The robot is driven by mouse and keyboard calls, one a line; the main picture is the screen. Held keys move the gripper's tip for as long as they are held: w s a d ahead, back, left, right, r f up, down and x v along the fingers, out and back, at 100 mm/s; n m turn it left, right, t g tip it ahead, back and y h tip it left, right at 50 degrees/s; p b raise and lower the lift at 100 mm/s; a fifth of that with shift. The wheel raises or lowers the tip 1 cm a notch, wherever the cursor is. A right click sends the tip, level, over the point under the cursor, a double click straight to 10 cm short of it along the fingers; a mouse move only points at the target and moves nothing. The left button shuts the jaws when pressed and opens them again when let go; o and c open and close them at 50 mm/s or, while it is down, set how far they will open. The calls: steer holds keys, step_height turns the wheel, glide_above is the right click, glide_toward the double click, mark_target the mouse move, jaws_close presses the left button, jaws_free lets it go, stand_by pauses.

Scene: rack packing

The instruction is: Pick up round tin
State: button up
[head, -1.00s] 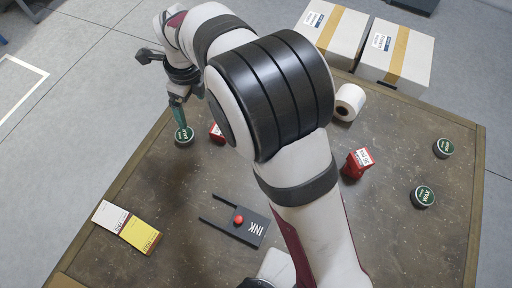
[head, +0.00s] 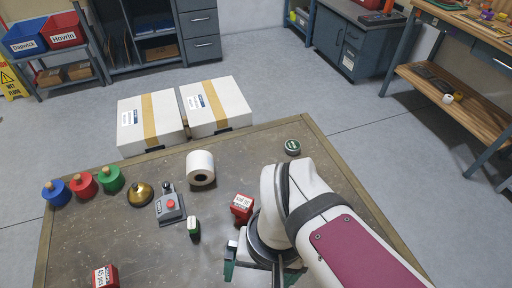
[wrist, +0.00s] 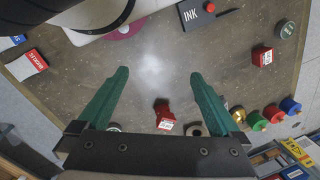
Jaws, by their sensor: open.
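A round tin (head: 292,147), dark green with a pale label, stands near the table's far edge in the head view, beyond my arm. In the wrist view a dark round tin (wrist: 287,28) shows at the upper right. Part of another round shape (wrist: 113,127) shows just above my gripper's body. In the head view my gripper (head: 258,274) is low in the picture, partly hidden by my arm and away from the tin. It holds nothing.
A red box (head: 241,208) stands close to my gripper, with a white roll (head: 201,167) behind. A brass bell (head: 140,194), a grey switch box (head: 170,207) and coloured knobbed weights (head: 83,183) stand left. Another red box (head: 104,276) is at lower left. Cartons (head: 215,106) stand beyond the table.

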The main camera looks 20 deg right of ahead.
steer(key=w+d+f+n+t+h, duration=0.1)
steer(key=w+d+f+n+h, duration=0.2)
steer(key=w+d+n, duration=0.9)
steer(key=w+d+f+n+t+h, duration=0.2)
steer(key=w+d+f+n, duration=0.35)
steer(key=n, duration=1.25)
steer(key=w+d+f, duration=0.1)
steer(key=f, duration=0.1)
steer(key=w+d+f, duration=0.1)
steer(key=f, duration=0.2)
steer(key=w+d+f, duration=0.1)
steer(key=d+f, duration=0.1)
steer(key=shift+w+d+f, duration=0.1)
steer(key=shift+f, duration=0.1)
steer(key=x, duration=0.6)
steer(key=shift+d, duration=0.25)
steer(key=c, duration=1.4)
steer(key=shift+r, duration=0.1)
steer(key=shift+c, duration=0.2)
steer(key=shift+r, duration=0.1)
